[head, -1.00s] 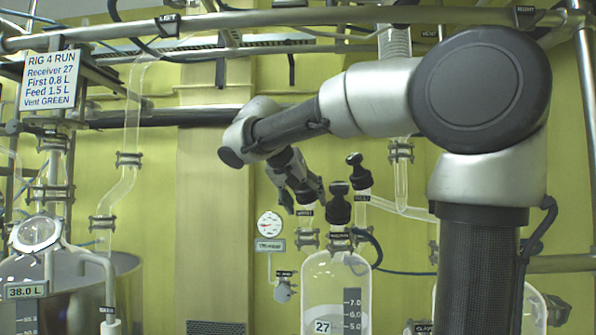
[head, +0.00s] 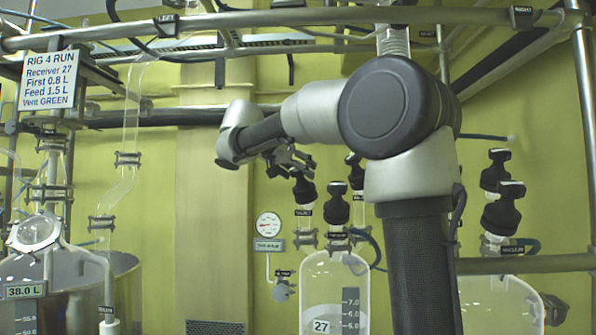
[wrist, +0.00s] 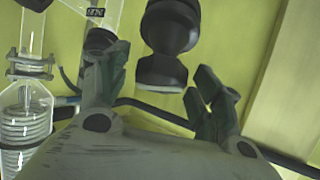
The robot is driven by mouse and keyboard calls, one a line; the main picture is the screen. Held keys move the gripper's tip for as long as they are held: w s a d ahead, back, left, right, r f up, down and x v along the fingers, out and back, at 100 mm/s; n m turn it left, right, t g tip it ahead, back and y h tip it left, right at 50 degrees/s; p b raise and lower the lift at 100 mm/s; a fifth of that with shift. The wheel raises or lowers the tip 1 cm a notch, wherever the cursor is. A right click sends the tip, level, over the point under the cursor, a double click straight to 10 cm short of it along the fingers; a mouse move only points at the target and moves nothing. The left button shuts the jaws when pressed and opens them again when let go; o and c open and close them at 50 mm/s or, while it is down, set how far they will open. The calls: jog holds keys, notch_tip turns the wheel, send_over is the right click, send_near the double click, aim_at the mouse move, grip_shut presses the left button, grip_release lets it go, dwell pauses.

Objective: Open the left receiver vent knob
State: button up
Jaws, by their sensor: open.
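The receiver marked 27 (head: 315,285) is a clear glass vessel with a level scale, low in the middle of the head view. Black knobs stand on its fittings: a left one (head: 304,189), a front middle one (head: 337,204) and one partly hidden behind my arm (head: 355,187). Their small labels are too blurred to read surely. My gripper (head: 294,161) is open and empty, just above and left of the left knob. In the wrist view a black knob (wrist: 170,28) appears between and beyond the open fingers (wrist: 162,68), with no clear contact.
A sign (head: 49,81) reads Receiver 27 and Vent GREEN. A gauge (head: 268,225) hangs on the wall left of the receiver. More black knobs (head: 500,208) stand at the right. A steel vessel (head: 120,280) is at the left, and pipes (head: 290,17) run overhead.

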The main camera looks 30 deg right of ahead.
jog(key=shift+w+d+f, duration=0.1)
jog(key=shift+d, duration=0.15)
jog(key=shift+c, duration=0.5)
jog(key=c, duration=1)
jog(key=shift+o, duration=0.2)
jog(key=shift+n, duration=0.3)
